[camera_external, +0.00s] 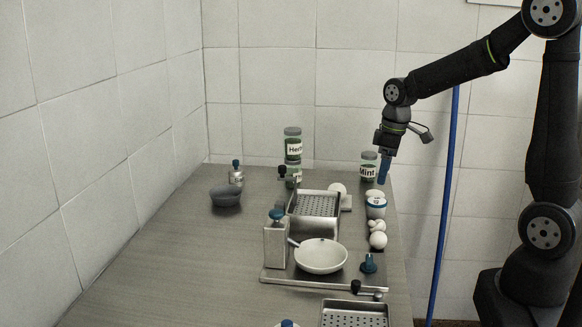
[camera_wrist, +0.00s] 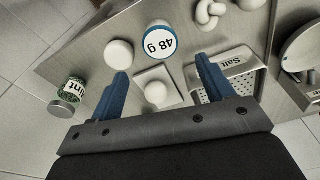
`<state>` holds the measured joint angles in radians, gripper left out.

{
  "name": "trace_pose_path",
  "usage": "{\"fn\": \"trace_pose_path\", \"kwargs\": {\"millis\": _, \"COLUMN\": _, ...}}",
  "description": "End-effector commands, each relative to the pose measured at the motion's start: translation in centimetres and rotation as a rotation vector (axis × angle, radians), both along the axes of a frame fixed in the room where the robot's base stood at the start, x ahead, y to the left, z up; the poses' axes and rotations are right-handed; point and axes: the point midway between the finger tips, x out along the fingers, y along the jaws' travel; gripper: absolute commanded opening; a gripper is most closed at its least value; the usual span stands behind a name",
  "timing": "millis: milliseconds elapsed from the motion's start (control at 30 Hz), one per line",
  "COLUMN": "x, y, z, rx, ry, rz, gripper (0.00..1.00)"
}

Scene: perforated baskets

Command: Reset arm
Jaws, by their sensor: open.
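My gripper (camera_external: 384,170) is at the right of the external view, held above the table's right side near the Mint jar. In the wrist view my gripper (camera_wrist: 162,82) shows two blue fingers spread apart with nothing between them. The fingers appear apart from these things.
Perforated baskets stand on the table, one mid-table (camera_external: 316,206) and one at the front (camera_external: 354,312). A white pan (camera_external: 320,256), a Mint jar (camera_external: 369,166), stacked Herb jars (camera_external: 292,146) and a grey bowl (camera_external: 226,196) stand around. The table's left front is clear.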

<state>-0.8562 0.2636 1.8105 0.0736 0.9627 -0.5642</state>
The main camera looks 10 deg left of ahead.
Motion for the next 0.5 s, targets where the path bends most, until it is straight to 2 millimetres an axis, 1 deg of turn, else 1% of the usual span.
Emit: {"fn": "trace_pose_path", "kwargs": {"millis": 500, "x": 0.1, "y": 1.0, "z": -9.3, "rx": -0.005, "ry": 0.003, "rz": 0.001, "gripper": 0.74}}
